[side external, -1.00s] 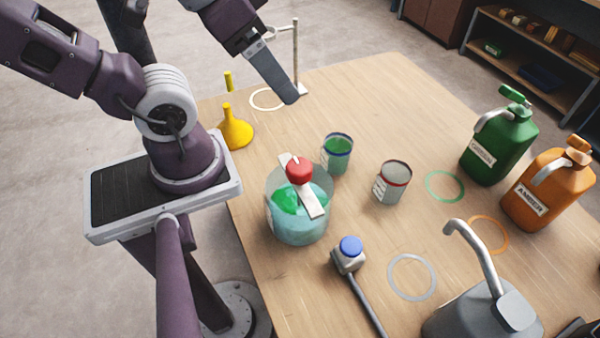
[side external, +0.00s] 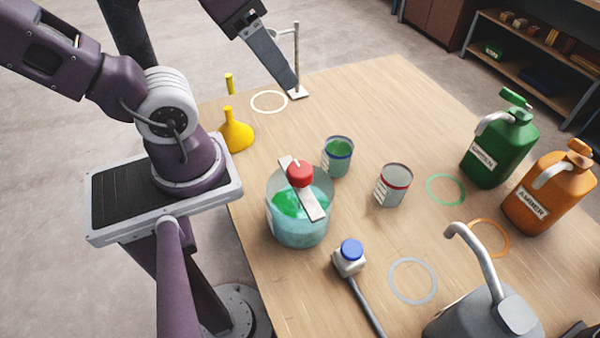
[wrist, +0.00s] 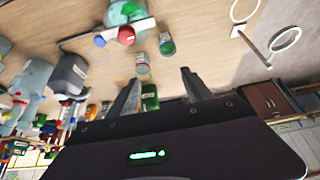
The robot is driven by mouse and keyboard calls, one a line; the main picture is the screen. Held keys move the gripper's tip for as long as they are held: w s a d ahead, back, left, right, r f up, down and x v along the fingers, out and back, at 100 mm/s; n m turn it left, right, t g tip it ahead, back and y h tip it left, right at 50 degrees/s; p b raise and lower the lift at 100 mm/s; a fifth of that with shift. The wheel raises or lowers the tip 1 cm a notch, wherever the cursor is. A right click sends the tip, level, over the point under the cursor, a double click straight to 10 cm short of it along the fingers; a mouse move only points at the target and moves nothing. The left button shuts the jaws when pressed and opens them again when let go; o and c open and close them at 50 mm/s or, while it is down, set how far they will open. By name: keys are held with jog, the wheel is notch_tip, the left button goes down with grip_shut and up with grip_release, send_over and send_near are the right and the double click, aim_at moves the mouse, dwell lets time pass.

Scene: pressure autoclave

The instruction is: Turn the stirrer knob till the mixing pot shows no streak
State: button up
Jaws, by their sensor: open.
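The mixing pot (side external: 290,234) is a clear round vessel of pale blue-green liquid. A distinct bright green patch (side external: 288,204) shows in it, partly hidden by the white bar (side external: 311,204) across the top. The red stirrer knob (side external: 299,174) sits on that bar. In the wrist view the pot (wrist: 122,14) and red knob (wrist: 126,35) are at the top. My gripper (wrist: 158,76) is open and empty, its two fingers spread. In the side view it hangs at the top, well behind the pot and apart from the knob.
A blue-topped knob (side external: 350,248) on a handle lies in front. Green (side external: 338,157) and red-rimmed (side external: 393,186) cups stand right of the pot.

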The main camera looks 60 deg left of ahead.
notch_tip(320, 180, up, 3)
jog(key=n+g, duration=0.6)
jog(key=n, duration=2)
send_over(300, 168)
jog(key=shift+m, duration=0.4)
notch_tip(300, 168, down, 18)
jog(key=shift+f, duration=0.2)
jog(key=shift+c, duration=0.5)
